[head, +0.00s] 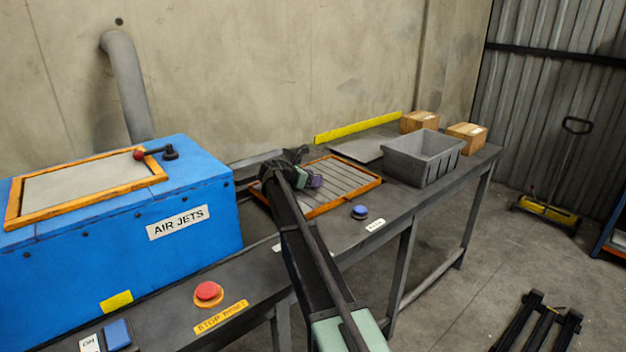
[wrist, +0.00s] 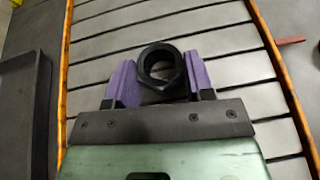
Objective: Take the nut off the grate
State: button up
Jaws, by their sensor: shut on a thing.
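A black hex nut (wrist: 161,66) with a round hole shows in the wrist view, between the two purple finger pads of my gripper (wrist: 158,82). The pads are shut on its sides. The grate (wrist: 215,42), grey slats in an orange frame, lies behind and below the nut. I cannot tell whether the nut touches the slats. In the head view the grate (head: 345,183) sits on the dark bench, and my gripper (head: 310,180) is over its left part. The nut cannot be made out there.
A blue AIR JETS box (head: 205,195) stands left of the grate. A grey bin (head: 423,157) stands to its right, with cardboard boxes (head: 466,137) beyond. A blue button (head: 360,212) and a red stop button (head: 208,291) are along the bench's front edge.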

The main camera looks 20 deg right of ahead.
notch_tip(320, 180, up, 20)
jog(key=p, duration=1.9)
jog(key=shift+f, duration=0.15)
